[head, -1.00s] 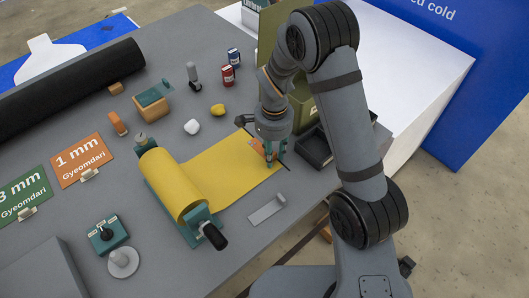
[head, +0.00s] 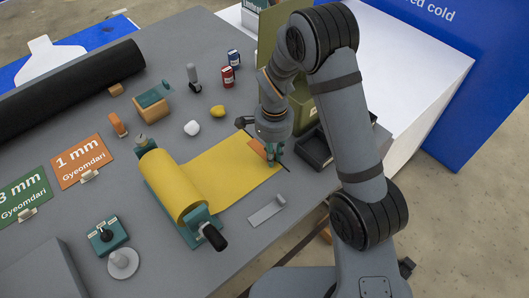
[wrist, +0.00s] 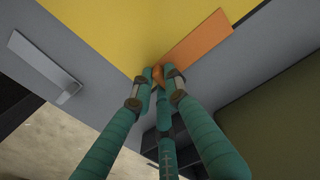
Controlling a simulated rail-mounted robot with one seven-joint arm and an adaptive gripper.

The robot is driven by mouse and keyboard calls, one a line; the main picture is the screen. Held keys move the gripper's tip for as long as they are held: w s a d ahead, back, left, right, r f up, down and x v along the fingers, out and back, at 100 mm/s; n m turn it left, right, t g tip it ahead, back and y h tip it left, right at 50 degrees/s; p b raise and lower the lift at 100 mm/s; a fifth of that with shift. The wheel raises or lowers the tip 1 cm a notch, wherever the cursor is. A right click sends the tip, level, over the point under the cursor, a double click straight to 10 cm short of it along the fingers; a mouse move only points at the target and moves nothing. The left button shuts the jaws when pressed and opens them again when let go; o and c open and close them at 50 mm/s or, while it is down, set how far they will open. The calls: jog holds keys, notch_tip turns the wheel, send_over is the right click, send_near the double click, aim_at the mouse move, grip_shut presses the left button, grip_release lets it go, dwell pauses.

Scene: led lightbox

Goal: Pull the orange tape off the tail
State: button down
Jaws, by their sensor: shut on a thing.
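A yellow sheet (head: 232,170) runs off a yellow roll (head: 174,186) and lies flat on the grey table as its tail. A strip of orange tape (head: 257,148) lies across the tail's far corner. In the wrist view the tape (wrist: 198,46) extends up and right from my fingertips, overlapping the yellow sheet (wrist: 130,30) and its edge. My gripper (head: 273,155) points down at the tape's near end. Its teal fingers (wrist: 159,76) are shut on that end, with a small orange piece showing between them. The fingers partly hide the gripped end.
A dark tray (head: 315,150) stands close right of my gripper, with an olive box (head: 302,110) behind it. A flat grey scraper-like plate (head: 267,211) lies in front. A yellow lump (head: 218,111) and a white lump (head: 192,128) lie behind the sheet.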

jog(key=shift+w+a+r, duration=0.2)
jog(key=shift+r, duration=0.15)
jog(key=shift+s+d+r, duration=0.1)
jog(key=shift+r, duration=0.15)
notch_tip(320, 180, up, 7)
jog(key=w+a+p, duration=0.1)
jog(key=p, duration=0.5)
jog(key=shift+w+a, duration=0.15)
jog(key=shift+w, duration=0.1)
jog(key=shift+r, duration=0.15)
notch_tip(320, 180, up, 6)
jog(key=p, duration=0.3)
dwell(0.3)
